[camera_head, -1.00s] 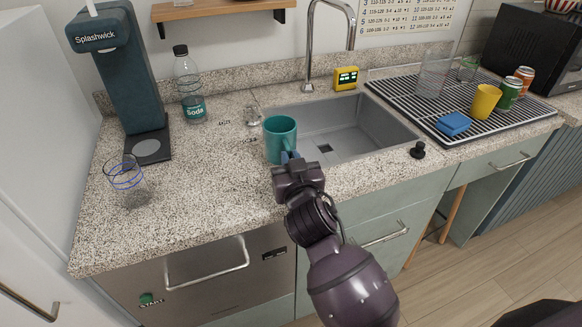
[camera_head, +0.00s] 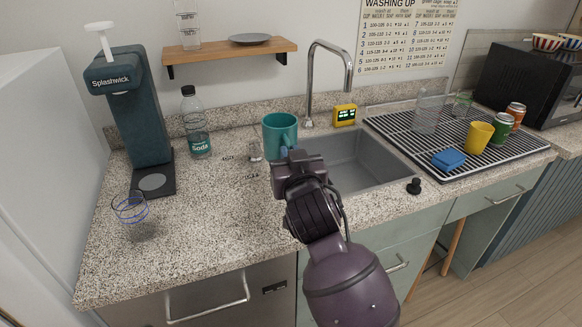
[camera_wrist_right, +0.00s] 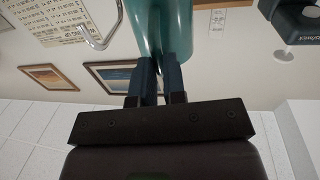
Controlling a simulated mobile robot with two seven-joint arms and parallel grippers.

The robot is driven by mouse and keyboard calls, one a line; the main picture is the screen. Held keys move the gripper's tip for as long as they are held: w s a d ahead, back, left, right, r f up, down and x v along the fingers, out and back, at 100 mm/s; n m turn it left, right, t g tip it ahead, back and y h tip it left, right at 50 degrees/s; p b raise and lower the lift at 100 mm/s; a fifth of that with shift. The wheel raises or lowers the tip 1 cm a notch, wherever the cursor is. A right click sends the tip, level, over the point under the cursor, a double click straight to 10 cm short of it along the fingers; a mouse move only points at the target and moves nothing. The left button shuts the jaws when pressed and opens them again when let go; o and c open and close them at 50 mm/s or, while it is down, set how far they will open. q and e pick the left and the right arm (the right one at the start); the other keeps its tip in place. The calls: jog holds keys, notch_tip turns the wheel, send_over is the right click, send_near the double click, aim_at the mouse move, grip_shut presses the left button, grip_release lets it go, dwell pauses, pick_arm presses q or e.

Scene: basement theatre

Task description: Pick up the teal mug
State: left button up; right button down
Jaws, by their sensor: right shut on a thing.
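In the right wrist view the fingers (camera_wrist_right: 160,68) close at the mug's (camera_wrist_right: 158,25) handle, and the contact itself is partly hidden. My left gripper is not in view.
The sink (camera_head: 350,180) and tap (camera_head: 312,85) lie just behind and right of the mug. A soda bottle (camera_head: 197,135), a drink machine (camera_head: 140,115) and a clear glass (camera_head: 131,210) stand left. A drying rack (camera_head: 400,128) is right. A shelf (camera_head: 230,50) hangs above.

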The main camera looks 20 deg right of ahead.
aim_at(290, 134)
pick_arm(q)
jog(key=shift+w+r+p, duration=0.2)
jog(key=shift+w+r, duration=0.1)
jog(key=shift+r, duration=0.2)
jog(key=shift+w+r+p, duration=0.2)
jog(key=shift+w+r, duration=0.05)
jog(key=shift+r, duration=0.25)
pick_arm(e)
notch_tip(290, 134, up, 5)
jog(key=shift+f, duration=0.1)
